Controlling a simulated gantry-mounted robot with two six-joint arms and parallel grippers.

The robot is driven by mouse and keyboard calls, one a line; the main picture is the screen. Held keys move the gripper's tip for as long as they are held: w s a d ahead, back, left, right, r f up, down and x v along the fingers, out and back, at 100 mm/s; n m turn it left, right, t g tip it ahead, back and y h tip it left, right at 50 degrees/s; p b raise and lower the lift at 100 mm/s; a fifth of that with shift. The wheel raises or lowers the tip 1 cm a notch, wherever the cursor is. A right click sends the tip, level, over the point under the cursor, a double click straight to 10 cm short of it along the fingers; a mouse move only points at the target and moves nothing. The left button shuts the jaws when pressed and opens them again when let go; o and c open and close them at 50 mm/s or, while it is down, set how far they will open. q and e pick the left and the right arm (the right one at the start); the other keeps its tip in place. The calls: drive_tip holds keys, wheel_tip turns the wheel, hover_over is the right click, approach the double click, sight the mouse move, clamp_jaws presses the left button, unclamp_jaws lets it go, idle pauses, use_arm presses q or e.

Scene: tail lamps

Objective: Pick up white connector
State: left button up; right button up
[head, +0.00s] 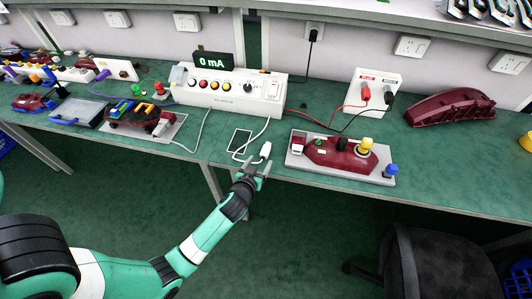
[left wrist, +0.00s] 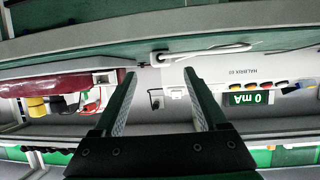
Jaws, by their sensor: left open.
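The white connector (head: 265,150) lies on the green table near its front edge, on the end of a white cable. My left gripper (head: 256,165) is open and empty just in front of it, at the table edge. In the left wrist view the two fingers of my left gripper (left wrist: 160,73) are apart, and the white connector (left wrist: 163,58) shows beyond them, near the gap between the tips. It is not between the fingers in the head view. My right gripper is not in view.
A grey board with a red tail lamp (head: 335,153) stands to the right. The white power unit (head: 215,96) stands behind. Another lamp board (head: 175,128) is at the left.

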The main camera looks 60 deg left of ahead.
sight(263, 156)
use_arm(q)
drive_tip(key=shift+w+a+f, duration=0.2)
drive_tip(key=shift+w+a, duration=0.1)
drive_tip(key=shift+a, duration=0.05)
drive_tip(key=shift+w+a+f, duration=0.1)
drive_tip(key=shift+a+f, duration=0.05)
drive_tip(key=b+x, duration=0.2)
drive_tip(key=x, duration=0.2)
drive_tip(key=shift+a, duration=0.15)
drive_tip(key=shift+w+a, duration=0.2)
drive_tip(key=shift+c, duration=0.6)
clamp_jaws()
